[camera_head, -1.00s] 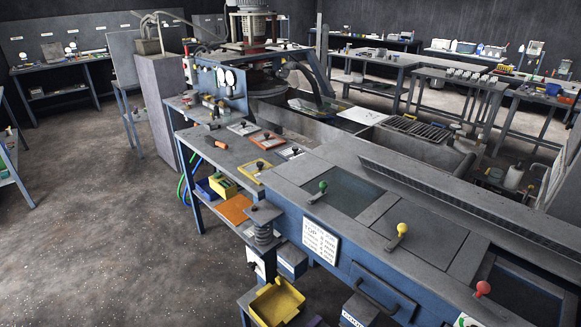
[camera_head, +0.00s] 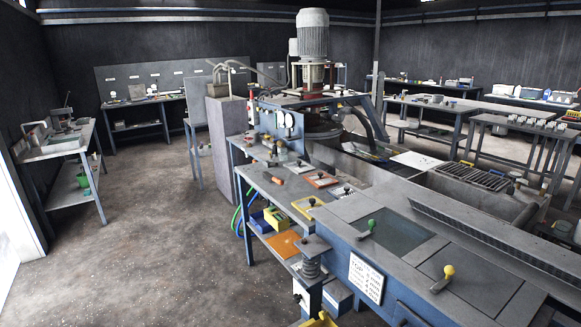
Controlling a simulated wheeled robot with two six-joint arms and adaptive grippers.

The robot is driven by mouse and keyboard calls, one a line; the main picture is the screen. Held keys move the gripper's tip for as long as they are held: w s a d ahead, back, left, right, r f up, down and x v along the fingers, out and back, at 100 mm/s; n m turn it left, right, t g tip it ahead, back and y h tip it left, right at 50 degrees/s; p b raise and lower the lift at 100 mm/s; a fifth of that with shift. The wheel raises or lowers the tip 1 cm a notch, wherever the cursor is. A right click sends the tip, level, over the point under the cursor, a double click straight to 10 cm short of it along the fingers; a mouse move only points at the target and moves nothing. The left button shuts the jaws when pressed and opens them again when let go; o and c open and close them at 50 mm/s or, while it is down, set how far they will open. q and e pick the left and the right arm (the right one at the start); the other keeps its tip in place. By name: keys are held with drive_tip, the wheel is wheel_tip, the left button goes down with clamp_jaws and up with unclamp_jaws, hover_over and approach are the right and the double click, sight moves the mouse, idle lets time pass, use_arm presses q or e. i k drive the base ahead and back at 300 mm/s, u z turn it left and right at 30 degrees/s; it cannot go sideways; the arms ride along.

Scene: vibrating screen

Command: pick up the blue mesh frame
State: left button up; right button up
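I cannot make out a frame that is clearly blue mesh. Neither of my grippers shows in the head view.
The blue-sided machine bench fills the right, with a green-knobbed panel (camera_head: 395,236) and a yellow-knobbed panel (camera_head: 470,280). A motor (camera_head: 313,45) stands at its far end. A side table (camera_head: 62,148) stands left. The floor (camera_head: 160,235) between is clear.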

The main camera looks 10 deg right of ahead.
sight(339, 192)
drive_tip(key=u, duration=0.6)
drive_tip(key=i, duration=1.3)
drive_tip(key=u, duration=0.35)
